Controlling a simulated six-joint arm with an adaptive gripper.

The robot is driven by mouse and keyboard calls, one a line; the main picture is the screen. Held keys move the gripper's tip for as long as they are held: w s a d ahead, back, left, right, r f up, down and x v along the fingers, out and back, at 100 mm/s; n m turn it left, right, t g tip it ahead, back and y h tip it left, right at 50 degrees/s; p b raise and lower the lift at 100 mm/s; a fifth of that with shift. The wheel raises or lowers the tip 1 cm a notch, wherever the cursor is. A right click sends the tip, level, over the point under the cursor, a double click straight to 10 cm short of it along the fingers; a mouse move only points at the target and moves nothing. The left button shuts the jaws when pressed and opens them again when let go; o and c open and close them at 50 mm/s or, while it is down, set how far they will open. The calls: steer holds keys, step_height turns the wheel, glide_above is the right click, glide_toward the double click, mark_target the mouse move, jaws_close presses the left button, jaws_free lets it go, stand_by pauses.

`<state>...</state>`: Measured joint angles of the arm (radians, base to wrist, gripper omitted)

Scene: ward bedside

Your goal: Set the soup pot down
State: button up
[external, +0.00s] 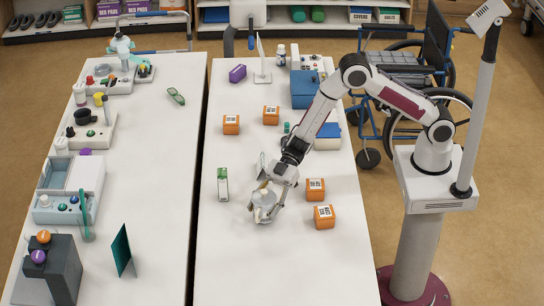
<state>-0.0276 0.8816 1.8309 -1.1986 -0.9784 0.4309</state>
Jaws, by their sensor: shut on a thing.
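The soup pot (264,213) is a small grey, rounded vessel with a pale top, at the near middle of the right-hand table (240,270). My gripper (268,190) reaches down from the upper right and is shut on the pot. The fingers and the pot overlap in this view, so the exact grip is partly hidden. I cannot tell whether the pot's base touches the tabletop or hangs just above it.
Orange boxes (324,217) stand close to the right of the pot, with another (315,189) behind. A green and white carton (222,184) stands to its left. A blue box (304,90) is farther back. The table front is clear.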

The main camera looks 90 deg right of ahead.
steer(key=shift+f, duration=0.85)
steer(key=shift+f, duration=0.1)
steer(key=o, duration=1.4)
steer(key=shift+f, duration=0.1)
steer(key=shift+r, duration=0.2)
steer(key=v, duration=1.2)
